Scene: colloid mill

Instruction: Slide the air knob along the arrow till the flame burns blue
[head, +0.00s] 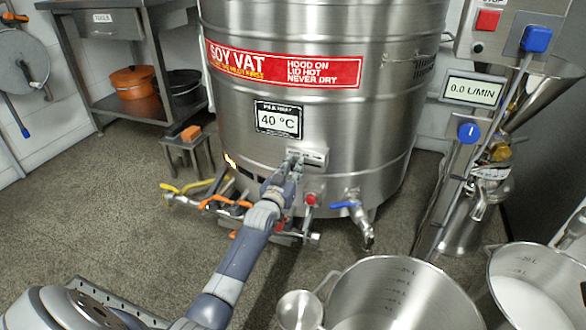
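The steel soy vat (380,110) stands in the middle of the head view. A small pale plate (316,158) with dark markings is on its lower front. My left gripper (296,160) is at the left end of this plate, its fingers close to the vat wall. The air knob cannot be made out; the gripper covers that part. Whether the fingers are open or shut on something is too small to tell. A small yellow-white flame (230,160) shows at the vat's lower left; no blue is visible in it. My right gripper is out of view.
Below the vat are pipes with a yellow lever (184,187), an orange lever (224,202), a red knob (311,199) and a blue-handled tap (352,205). A large steel pot (400,270) stands front right.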

